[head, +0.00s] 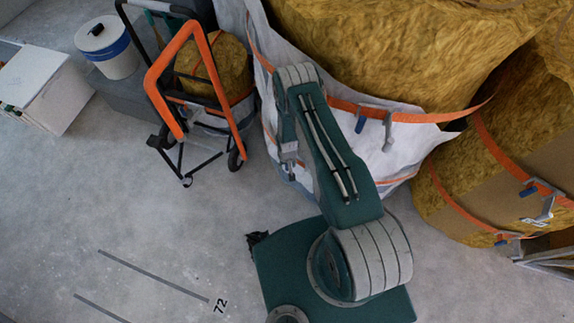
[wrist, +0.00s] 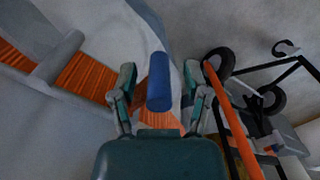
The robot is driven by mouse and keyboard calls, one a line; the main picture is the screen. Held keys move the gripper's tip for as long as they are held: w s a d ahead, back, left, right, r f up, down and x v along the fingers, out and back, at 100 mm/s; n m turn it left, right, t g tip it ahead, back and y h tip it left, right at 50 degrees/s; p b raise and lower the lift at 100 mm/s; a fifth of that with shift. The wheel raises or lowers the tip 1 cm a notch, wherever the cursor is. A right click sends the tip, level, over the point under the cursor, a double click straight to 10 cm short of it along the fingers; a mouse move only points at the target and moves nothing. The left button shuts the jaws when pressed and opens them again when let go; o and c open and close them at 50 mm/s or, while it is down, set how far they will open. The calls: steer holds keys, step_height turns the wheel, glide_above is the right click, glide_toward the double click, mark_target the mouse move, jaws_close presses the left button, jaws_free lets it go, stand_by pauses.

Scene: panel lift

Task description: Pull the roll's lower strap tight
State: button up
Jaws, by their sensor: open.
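The large yellow insulation roll (head: 390,50) stands at upper centre in the head view, in a white wrap (head: 340,130). An orange upper strap (head: 420,117) with a blue-handled buckle (head: 362,122) crosses it. A lower orange strap (head: 398,179) shows partly behind my arm. In the wrist view, an orange strap (wrist: 85,78) with a grey bar across it runs along the pale wrap. A blue handle (wrist: 159,82) appears between the fingers of my gripper (wrist: 160,72), which is open. I cannot tell whether the fingers touch it. In the head view my gripper (head: 288,152) is beside the wrap, partly hidden.
An orange-framed hand truck (head: 160,75) carrying a small roll stands left of my gripper; its frame (wrist: 230,120) is close in the wrist view. A strapped roll (head: 450,185) stands right. A white bucket (head: 105,45) and box (head: 45,85) are far left. Floor at lower left is clear.

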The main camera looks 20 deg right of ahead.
jaws_close()
steer(key=s+a, duration=0.8)
steer(key=shift+a, duration=0.15)
jaws_free()
steer(key=shift+w+a, duration=0.1)
